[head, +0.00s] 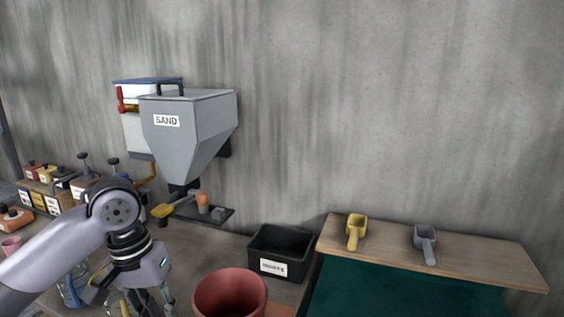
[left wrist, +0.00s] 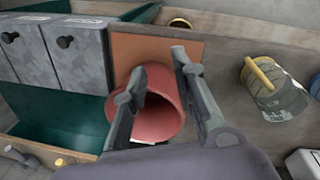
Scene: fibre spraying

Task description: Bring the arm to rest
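My left arm comes in from the left in the head view. My left gripper (head: 145,299) points down at the lower edge, left of a red pot (head: 230,294), and its fingertips are cut off there. In the left wrist view my left gripper (left wrist: 161,62) has its two fingers spread apart with nothing between the tips. A red pot (left wrist: 162,118) shows behind and between these fingers, partly covered by them, standing on a brown board (left wrist: 135,48). No hold on it shows. My right gripper is in neither view.
A grey sand hopper (head: 190,135) hangs on the wall. A black bin (head: 282,250) stands right of the pot. A yellow scoop (head: 356,232) and a grey scoop (head: 425,244) lie on a wooden shelf (head: 480,262). Several small labelled boxes (head: 45,190) stand at the left.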

